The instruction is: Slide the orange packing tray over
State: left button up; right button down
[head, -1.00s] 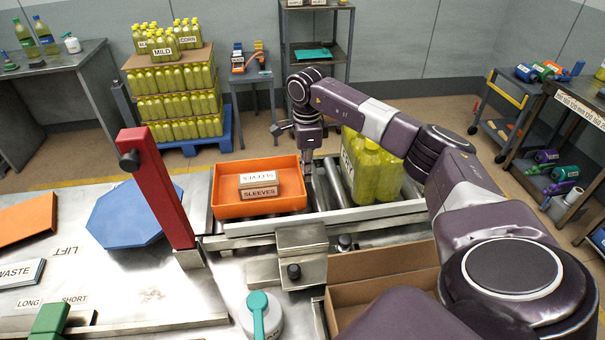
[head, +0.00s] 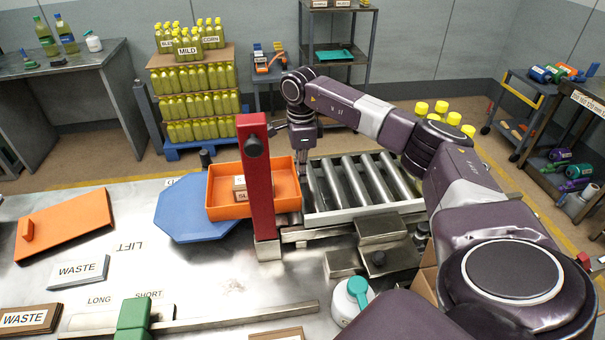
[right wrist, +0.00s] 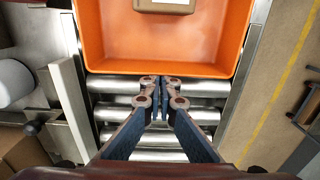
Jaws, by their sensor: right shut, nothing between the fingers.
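The orange packing tray (head: 222,207) is in the head view, partly hidden behind the red post (head: 255,185). A small labelled box (head: 238,188) sits inside it. The tray's left part overlaps the blue octagonal plate (head: 190,222). My right gripper (head: 303,160) is pointed down at the tray's right end, shut and empty. In the right wrist view its fingertips (right wrist: 161,82) are together just below the near wall of the tray (right wrist: 165,69), over the rollers. Whether they touch the wall is hard to tell. My left gripper is not in view.
Bare rollers (head: 365,180) lie right of the tray. Yellow bottles (head: 455,119) stand behind my right arm. A metal block (head: 385,240) and a white bottle with a teal cap (head: 350,300) are nearer. An orange panel (head: 65,225) lies far left.

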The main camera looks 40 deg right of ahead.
jog(key=w+a, duration=0.2)
jog(key=a, duration=0.2)
jog(key=w+a+b, duration=0.1)
jog(key=w+a, duration=0.2)
jog(key=a, duration=0.1)
jog(key=w+a, duration=0.2)
jog(key=a, duration=0.2)
jog(key=shift+w+a+b, duration=0.3)
jog(key=shift+w, duration=0.05)
jog(key=shift+s+d, duration=0.1)
jog(key=shift+d, duration=0.05)
